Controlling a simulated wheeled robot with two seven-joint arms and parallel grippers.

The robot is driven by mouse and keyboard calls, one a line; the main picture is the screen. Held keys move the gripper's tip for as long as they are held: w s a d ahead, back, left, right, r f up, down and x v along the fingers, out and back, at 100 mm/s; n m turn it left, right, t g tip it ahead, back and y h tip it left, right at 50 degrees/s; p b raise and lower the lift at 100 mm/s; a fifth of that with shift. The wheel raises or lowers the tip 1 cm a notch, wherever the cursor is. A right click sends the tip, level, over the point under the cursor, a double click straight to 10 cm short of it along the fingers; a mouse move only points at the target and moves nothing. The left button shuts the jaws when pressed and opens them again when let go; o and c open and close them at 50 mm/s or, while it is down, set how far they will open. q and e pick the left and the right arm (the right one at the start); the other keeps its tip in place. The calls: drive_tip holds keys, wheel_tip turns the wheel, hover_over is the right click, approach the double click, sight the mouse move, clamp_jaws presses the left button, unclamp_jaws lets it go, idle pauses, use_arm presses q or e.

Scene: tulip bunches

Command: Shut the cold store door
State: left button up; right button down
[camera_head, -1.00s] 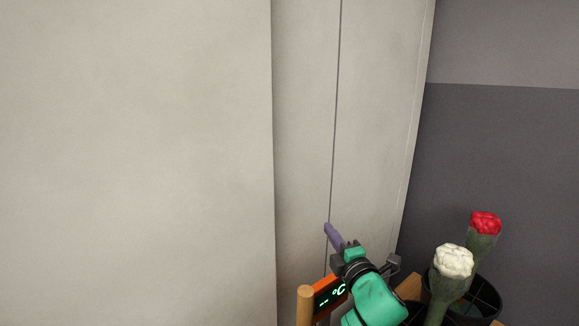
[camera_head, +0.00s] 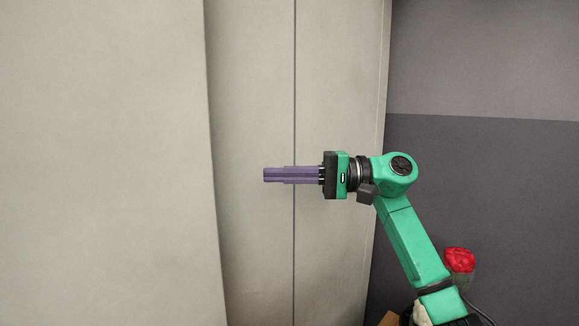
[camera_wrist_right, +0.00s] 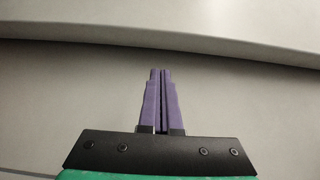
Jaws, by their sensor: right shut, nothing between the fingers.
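The cold store shows as tall pale panels. A wide panel (camera_head: 100,160), which looks like the door, fills the left of the head view, and its right edge stands in front of a narrower pale panel (camera_head: 250,80). I cannot tell how far it is open, and no handle shows. My right gripper (camera_head: 265,175) points left with its purple fingers together and empty, in front of the narrower panels and short of that edge. In the right wrist view the shut fingers (camera_wrist_right: 160,72) point at a pale ledge-like edge (camera_wrist_right: 160,38) with a dark line under it. My left gripper is not in view.
A dark grey wall (camera_head: 490,200) stands right of the pale panels. A red flower (camera_head: 460,260) is at the lower right, behind my right forearm, with a white flower (camera_head: 421,314) partly hidden below. The space left of my fingertips is clear.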

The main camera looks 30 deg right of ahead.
drive_tip(key=w+a+p, duration=0.1)
drive_tip(key=a+p, duration=0.3)
drive_tip(key=a, duration=0.4)
drive_tip(key=shift+w+f, duration=0.1)
drive_tip(key=shift+w, duration=0.15)
drive_tip(key=shift+a, duration=0.1)
